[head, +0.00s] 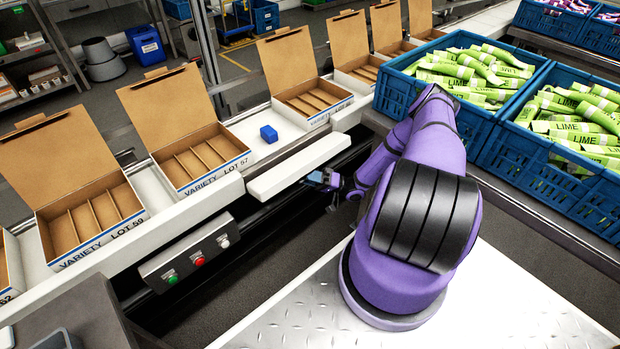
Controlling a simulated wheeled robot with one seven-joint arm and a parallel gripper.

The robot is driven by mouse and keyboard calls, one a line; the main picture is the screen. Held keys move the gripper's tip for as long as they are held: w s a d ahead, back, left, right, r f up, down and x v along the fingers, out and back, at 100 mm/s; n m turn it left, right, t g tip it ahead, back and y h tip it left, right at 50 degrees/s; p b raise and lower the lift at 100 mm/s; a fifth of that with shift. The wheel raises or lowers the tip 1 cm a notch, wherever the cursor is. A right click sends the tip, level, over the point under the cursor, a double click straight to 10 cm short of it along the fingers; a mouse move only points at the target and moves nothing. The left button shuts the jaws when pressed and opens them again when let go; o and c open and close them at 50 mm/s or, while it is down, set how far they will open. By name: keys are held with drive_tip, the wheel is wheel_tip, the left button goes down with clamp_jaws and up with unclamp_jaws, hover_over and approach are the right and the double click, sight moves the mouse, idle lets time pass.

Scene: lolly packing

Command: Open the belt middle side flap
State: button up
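The belt's middle side flap (299,166) is the white panel in the gap between the white side rail (201,213) and the rail stretch farther right. It stands out from the belt edge toward me and looks folded outward, with the belt surface open behind it; its exact angle is hard to tell. My gripper (322,181) is just below and in front of the flap's right part, small and dark. I cannot tell whether it touches the flap or how its fingers stand. My purple arm partly hides that area.
A blue block (268,134) lies on the belt (256,130) behind the flap. Open cardboard boxes (197,160) line the belt. A button panel (189,258) hangs at the front left. Blue crates (483,125) of lime lolly packs stand right of my arm.

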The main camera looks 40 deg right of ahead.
drive_tip(key=v, duration=0.7)
drive_tip(key=shift+d, duration=0.2)
drive_tip(key=shift+s+f, duration=0.15)
